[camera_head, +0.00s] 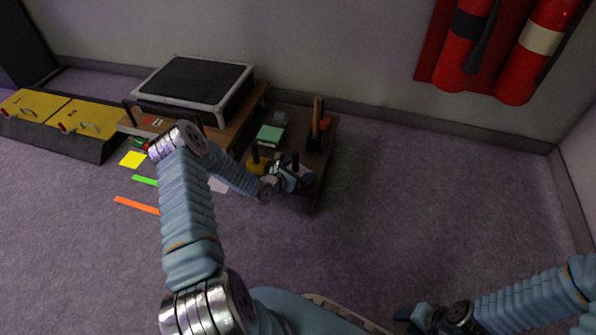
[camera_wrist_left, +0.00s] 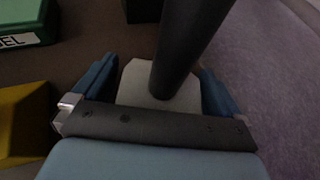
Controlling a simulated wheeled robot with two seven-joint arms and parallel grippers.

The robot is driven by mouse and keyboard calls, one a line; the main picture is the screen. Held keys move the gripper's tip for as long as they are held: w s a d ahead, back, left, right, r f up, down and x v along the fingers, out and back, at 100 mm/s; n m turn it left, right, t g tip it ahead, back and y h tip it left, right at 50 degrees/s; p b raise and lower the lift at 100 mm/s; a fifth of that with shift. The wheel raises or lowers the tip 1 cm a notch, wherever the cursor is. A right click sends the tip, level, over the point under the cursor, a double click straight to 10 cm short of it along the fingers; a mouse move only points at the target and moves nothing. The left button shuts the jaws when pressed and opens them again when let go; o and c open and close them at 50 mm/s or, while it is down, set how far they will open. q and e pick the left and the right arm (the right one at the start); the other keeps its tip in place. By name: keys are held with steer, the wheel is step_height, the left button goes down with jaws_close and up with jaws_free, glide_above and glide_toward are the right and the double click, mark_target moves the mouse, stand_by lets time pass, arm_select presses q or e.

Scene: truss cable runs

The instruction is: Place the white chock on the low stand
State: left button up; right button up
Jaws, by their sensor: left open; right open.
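The white chock (camera_wrist_left: 140,82) sits between the two fingers of my left gripper (camera_wrist_left: 153,88) in the left wrist view. A dark upright post (camera_wrist_left: 185,45) stands in front of part of it. My left gripper is open, with a finger on each side of the chock. In the head view, my left gripper (camera_head: 290,178) is over the front of a low brown stand (camera_head: 318,155), and the chock (camera_head: 306,174) is mostly hidden by it. I cannot tell whether this is the task's low stand. My right gripper (camera_head: 425,318) is open at the bottom, away from the stand.
A green box (camera_head: 270,135), a yellow block (camera_head: 255,163) and an orange-brown upright piece (camera_head: 317,125) are on the brown stand. A black-topped case (camera_head: 195,80) rests on a wooden platform to the left. Yellow-topped drawers (camera_head: 85,118) stand far left. Floor at right is clear.

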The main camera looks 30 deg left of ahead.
arm_select(q)
steer(key=shift+s+r, duration=0.25)
steer(key=shift+r, duration=0.05)
steer(key=p+v, duration=0.2)
steer(key=v, duration=0.9)
steer(key=shift+s, duration=0.25)
steer(key=shift+a, duration=0.1)
